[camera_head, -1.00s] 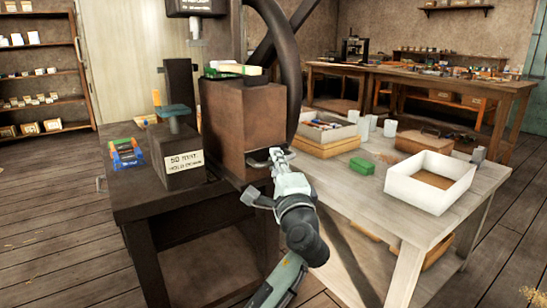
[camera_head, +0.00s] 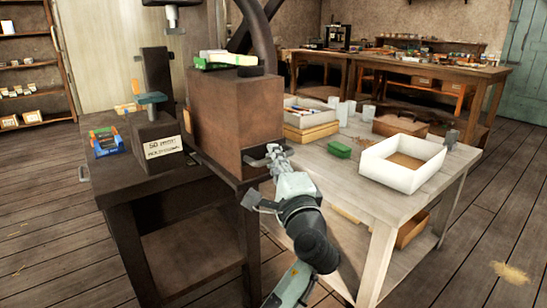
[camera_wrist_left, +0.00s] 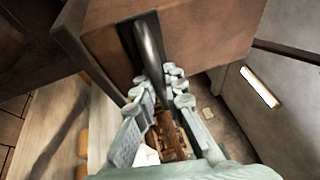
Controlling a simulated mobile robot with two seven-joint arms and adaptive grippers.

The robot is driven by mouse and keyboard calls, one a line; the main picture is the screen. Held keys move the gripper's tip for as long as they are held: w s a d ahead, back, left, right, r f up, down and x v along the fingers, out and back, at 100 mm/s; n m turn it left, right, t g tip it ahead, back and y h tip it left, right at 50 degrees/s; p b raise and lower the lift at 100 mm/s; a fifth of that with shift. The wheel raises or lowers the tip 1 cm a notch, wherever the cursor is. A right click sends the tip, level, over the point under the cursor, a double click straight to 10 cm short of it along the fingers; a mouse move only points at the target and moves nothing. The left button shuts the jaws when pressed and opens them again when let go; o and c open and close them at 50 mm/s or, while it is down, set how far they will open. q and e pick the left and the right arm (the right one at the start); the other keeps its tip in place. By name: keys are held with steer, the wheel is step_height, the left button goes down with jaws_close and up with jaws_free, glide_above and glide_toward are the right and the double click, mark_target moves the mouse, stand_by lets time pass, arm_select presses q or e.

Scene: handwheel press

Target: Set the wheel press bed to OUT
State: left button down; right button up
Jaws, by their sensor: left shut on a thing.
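The press bed shows as a brown block (camera_head: 222,112) under the dark press frame, with a bar handle (camera_head: 254,161) on its near face. My left gripper (camera_head: 277,157) is at that handle, shut on it. In the left wrist view the dark handle (camera_wrist_left: 149,45) runs down between the fingers (camera_wrist_left: 158,95), close under the block (camera_wrist_left: 200,35). The block overhangs the near edge of the dark press table (camera_head: 130,183). A green and white item (camera_head: 225,58) lies on top of the block. My right gripper is not in view.
Left of the block stand a dark block with a lettered sign (camera_head: 160,147) and a blue-green-red item (camera_head: 105,142). Floor (camera_head: 490,225) is clear at right.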

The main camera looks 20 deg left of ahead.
arm_select(q)
steer(key=shift+s+d+f, duration=0.1)
steer(key=shift+d+f, duration=0.05)
steer(key=shift+d, duration=0.1)
steer(key=c, duration=2)
jaws_free()
steer(key=o, duration=0.4)
steer(key=shift+s, duration=0.1)
steer(key=shift+a, duration=0.1)
